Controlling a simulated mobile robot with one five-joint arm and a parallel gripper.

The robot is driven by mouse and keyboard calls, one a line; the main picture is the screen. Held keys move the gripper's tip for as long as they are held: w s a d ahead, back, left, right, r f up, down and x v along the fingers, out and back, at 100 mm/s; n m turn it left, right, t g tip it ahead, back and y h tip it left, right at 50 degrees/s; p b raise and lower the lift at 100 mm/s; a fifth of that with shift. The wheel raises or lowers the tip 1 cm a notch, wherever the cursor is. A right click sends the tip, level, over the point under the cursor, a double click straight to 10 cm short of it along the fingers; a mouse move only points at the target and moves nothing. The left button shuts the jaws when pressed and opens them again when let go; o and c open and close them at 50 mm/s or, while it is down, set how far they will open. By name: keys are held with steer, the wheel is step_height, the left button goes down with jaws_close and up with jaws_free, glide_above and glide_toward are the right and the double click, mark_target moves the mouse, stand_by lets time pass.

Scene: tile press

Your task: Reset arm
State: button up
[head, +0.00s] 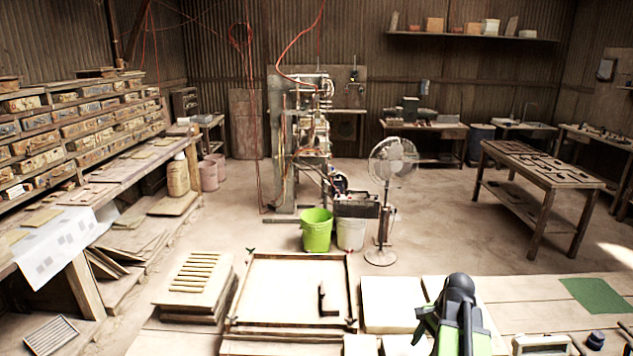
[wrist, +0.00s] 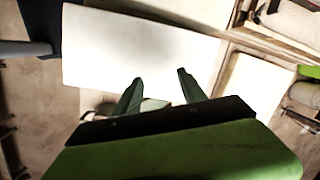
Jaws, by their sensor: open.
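My arm with its black and green gripper (head: 425,320) stands at the bottom right of the head view, over the near worktable. In the wrist view my gripper (wrist: 160,78) shows two green fingers spread apart with nothing between them. A white slab (wrist: 130,50) lies beyond the fingertips in the wrist view. I cannot tell the height of the fingers above it.
A wooden-framed tray (head: 290,285) with a small dark handle (head: 322,300) lies left of my arm. Stacked boards (head: 195,285) are further left. A green mat (head: 594,295) lies right. A fan (head: 392,165), green bucket (head: 317,230) and press (head: 312,135) stand beyond on open floor.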

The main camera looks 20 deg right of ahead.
steer(key=w+a+n, duration=0.2)
steer(key=a+n, duration=0.1)
steer(key=a, duration=0.3)
steer(key=w+a+n, duration=0.2)
steer(key=a+n, duration=0.1)
steer(key=a, duration=0.3)
steer(key=w+a+n+g+h, duration=0.1)
steer(key=w+a+n, duration=0.1)
steer(key=a, duration=0.4)
steer(key=shift+w+a+f+n, duration=0.25)
steer(key=shift+w+n, duration=0.15)
steer(key=shift+n, duration=0.3)
steer(key=a+n, duration=0.7)
steer(key=a, duration=0.7)
step_height(320, 180, down, 10)
steer(key=s+b, duration=0.1)
steer(key=b, duration=0.9)
steer(key=shift+s+d+g+h, duration=0.3)
steer(key=shift+s+d+h, duration=0.05)
steer(key=shift+d+h, duration=0.05)
